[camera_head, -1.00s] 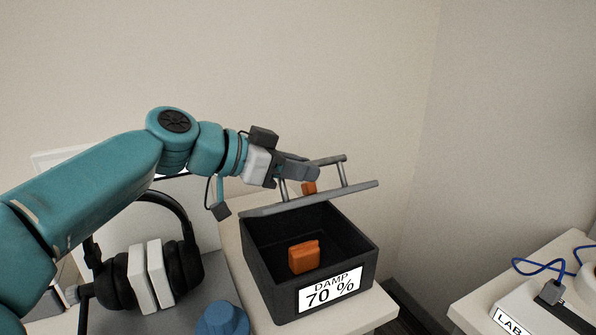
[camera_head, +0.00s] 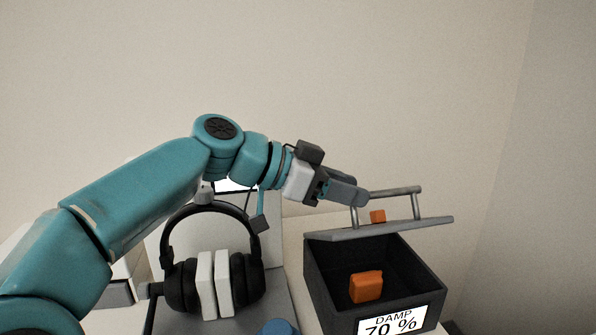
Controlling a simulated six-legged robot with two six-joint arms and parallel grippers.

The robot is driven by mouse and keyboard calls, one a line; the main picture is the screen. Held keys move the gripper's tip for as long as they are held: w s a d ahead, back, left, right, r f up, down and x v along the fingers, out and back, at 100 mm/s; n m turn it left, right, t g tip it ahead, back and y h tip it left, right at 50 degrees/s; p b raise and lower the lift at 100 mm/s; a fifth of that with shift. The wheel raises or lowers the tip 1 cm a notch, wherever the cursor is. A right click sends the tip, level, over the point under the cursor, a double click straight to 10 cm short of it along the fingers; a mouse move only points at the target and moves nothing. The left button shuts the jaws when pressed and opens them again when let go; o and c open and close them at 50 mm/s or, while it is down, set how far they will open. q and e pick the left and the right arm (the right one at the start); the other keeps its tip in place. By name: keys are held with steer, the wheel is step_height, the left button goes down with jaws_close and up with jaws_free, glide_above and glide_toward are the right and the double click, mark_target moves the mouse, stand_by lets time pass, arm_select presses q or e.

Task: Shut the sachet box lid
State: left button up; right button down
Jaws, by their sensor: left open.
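The sachet box (camera_head: 318,285) is a dark, open-topped box with a "DAMP 70 %" label on its front. Its grey lid (camera_head: 400,229) stands raised at the back of the box, seen nearly edge-on, with a bar handle (camera_head: 395,191) on two posts. The opening is uncovered, and an orange sachet (camera_head: 366,286) lies inside. My left gripper (camera_head: 362,197) is open at the left end of the handle. I cannot tell whether it touches the handle. My right gripper is out of view.
A smaller orange piece (camera_head: 377,216) shows between the handle posts. Black headphones (camera_head: 182,283) with white pads stand on a grey surface left of the box. A blue object (camera_head: 278,327) is at the bottom edge. Plain wall lies behind.

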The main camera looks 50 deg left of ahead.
arm_select(q)
steer(key=v, duration=1.1)
steer(key=shift+s, duration=0.15)
steer(key=shift+a, duration=0.1)
